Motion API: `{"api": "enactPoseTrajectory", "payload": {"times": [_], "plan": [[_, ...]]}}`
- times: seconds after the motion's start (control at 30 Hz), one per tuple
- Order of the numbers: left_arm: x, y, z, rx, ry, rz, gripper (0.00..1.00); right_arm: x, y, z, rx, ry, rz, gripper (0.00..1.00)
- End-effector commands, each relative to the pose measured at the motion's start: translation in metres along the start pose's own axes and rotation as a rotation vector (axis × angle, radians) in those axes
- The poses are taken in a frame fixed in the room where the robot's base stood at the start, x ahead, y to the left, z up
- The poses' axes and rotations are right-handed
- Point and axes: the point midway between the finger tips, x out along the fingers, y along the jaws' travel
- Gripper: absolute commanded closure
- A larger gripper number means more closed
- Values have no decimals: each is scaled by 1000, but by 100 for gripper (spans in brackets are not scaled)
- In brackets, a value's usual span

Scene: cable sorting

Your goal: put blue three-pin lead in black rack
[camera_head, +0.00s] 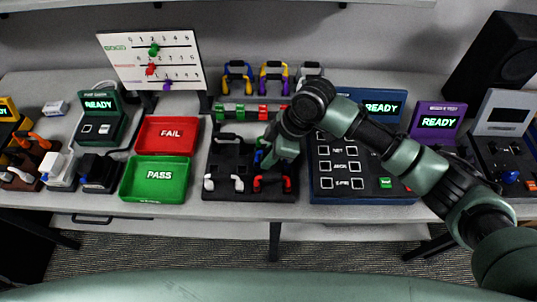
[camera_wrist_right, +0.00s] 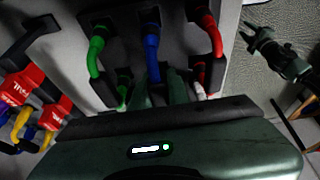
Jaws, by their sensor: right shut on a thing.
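The black rack (camera_head: 221,158) lies on the table, right of the red and green trays. My right gripper (camera_head: 266,160) reaches down over its right part. It is shut on a blue lead (camera_head: 258,157), which is mostly hidden in the head view. In the right wrist view the blue lead (camera_wrist_right: 152,45) runs down to between the fingers (camera_wrist_right: 163,92), with a black plug end. I cannot tell whether it touches the rack or count its pins. My left gripper (camera_wrist_right: 256,36) appears at the right of the wrist view, over the floor, fingers apart and empty.
Green (camera_wrist_right: 97,50) and red (camera_wrist_right: 208,35) leads stand on either side of the blue one. White (camera_head: 209,183) and red (camera_head: 287,183) leads sit at the rack's front. A blue tester (camera_head: 345,195) stands close on the right, the PASS tray (camera_head: 155,190) on the left.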

Motion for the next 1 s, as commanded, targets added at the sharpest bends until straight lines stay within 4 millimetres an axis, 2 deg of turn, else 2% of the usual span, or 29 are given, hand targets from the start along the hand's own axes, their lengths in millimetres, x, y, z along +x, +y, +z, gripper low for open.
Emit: {"api": "enactPoseTrajectory", "payload": {"times": [1.0], "plan": [[0,0,0,0,-1,1,64,8,0,3,-1,1,0,100]]}}
